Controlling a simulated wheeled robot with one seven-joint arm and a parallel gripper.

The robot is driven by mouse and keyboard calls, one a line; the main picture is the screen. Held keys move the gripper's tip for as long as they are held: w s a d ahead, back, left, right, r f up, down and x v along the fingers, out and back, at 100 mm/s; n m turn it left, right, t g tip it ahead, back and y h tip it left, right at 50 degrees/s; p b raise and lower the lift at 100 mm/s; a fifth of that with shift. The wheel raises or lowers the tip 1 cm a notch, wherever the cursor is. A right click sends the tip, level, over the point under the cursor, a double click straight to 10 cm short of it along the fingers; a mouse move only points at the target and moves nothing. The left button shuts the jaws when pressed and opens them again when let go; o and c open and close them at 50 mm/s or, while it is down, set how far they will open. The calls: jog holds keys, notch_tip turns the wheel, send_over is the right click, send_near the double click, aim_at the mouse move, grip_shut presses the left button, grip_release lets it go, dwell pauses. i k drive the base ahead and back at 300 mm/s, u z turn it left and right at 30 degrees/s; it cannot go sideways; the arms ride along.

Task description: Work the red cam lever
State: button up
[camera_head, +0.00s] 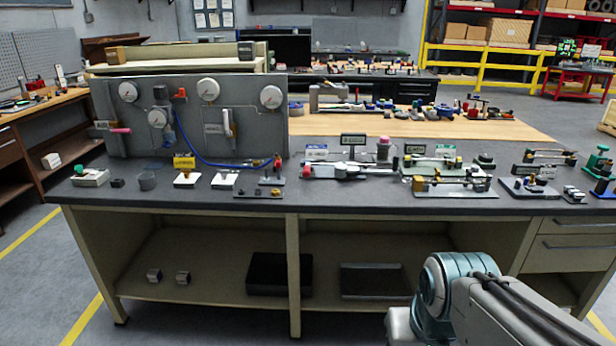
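Several small red parts show, and I cannot tell which one is the red cam lever. One red part (181,93) is on the upright grey panel (258,95) at the left of the bench. Another red part (277,163) stands on a small fixture below the panel's right end. My arm shows at the lower right, in front of the bench, but my gripper is not in view.
The dark bench top (340,205) holds several fixtures in rows. A blue hose (200,155) loops across the panel. A black bin (280,275) and a dark tray (372,280) sit on the lower shelf. The bench's front edge strip is mostly clear.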

aim_at(308, 168)
jog(key=u, duration=1.1)
jog(key=i, duration=2.2)
jog(key=z, duration=1.4)
jog(key=i, duration=0.4)
jog(key=z, duration=0.3)
